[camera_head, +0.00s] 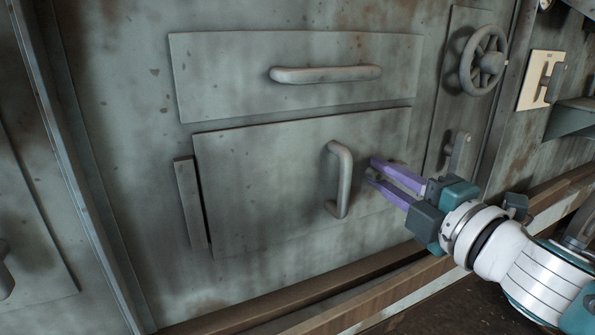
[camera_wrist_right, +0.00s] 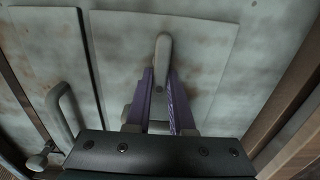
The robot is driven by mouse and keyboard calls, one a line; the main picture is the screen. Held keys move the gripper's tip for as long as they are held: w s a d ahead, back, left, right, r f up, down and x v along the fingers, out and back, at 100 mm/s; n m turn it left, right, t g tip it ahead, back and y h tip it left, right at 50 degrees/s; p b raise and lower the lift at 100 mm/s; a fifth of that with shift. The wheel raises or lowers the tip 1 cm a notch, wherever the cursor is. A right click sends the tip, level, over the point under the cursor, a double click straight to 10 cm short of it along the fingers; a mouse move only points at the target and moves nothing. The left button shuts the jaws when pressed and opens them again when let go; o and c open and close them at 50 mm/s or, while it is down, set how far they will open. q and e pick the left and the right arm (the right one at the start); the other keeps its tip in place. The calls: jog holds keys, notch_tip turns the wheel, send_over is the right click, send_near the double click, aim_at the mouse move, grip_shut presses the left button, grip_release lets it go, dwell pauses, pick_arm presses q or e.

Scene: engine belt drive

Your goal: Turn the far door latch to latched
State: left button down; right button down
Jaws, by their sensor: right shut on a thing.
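The far door latch, a short grey lever (camera_wrist_right: 162,52), shows between my right gripper's fingers in the right wrist view. It lies on the lower door panel (camera_head: 265,180), near that panel's right edge in the head view, where the fingers mostly hide it. It lies roughly level, crosswise to the upright door handle (camera_head: 343,180). My right gripper (camera_head: 371,172) has purple fingers, one above the other, pointing into the panel just right of the handle. The gripper is shut on the latch, and its fingers also show in the right wrist view (camera_wrist_right: 164,78). My left gripper is not in view.
A drawer panel (camera_head: 225,75) with a long level handle (camera_head: 325,74) is above the door. A handwheel (camera_head: 483,60) and another lever (camera_head: 460,150) are to the right. A wooden rail (camera_head: 300,300) runs along the bottom. The door handle stands close to my fingers.

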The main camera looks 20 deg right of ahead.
jog(key=c, duration=0.8)
grip_release()
jog(key=s, duration=0.3)
jog(key=s+p, duration=0.1)
jog(key=s, duration=0.6)
jog(key=shift+d+p, duration=0.3)
jog(key=shift+d, duration=0.1)
jog(key=shift+r, duration=0.15)
